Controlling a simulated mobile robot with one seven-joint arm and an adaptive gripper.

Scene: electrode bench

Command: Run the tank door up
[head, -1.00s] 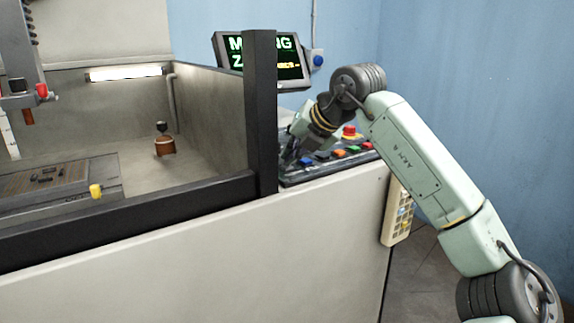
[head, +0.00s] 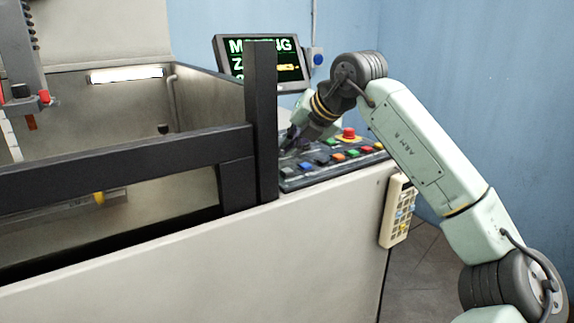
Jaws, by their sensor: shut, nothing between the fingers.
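The tank door's dark top rail (head: 120,166) runs across the tank opening, clearly above the tank's front wall (head: 150,270). The tank inside shows above and below the rail. A dark upright post (head: 261,120) stands at the door's right end. My gripper (head: 290,143) is shut and empty, pointing down at the left part of the control panel (head: 310,178), beside the post. Its fingertips are small and dark, and I cannot tell which button they touch. Colored buttons show on the panel, with a red mushroom button (head: 348,134) at the back.
A tilted screen (head: 262,62) with green and yellow text, partly hidden by the post, stands behind the panel. A beige handset (head: 397,210) hangs on the machine's right side. A lit lamp (head: 127,75) is on the tank's back wall. Floor at the right is free.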

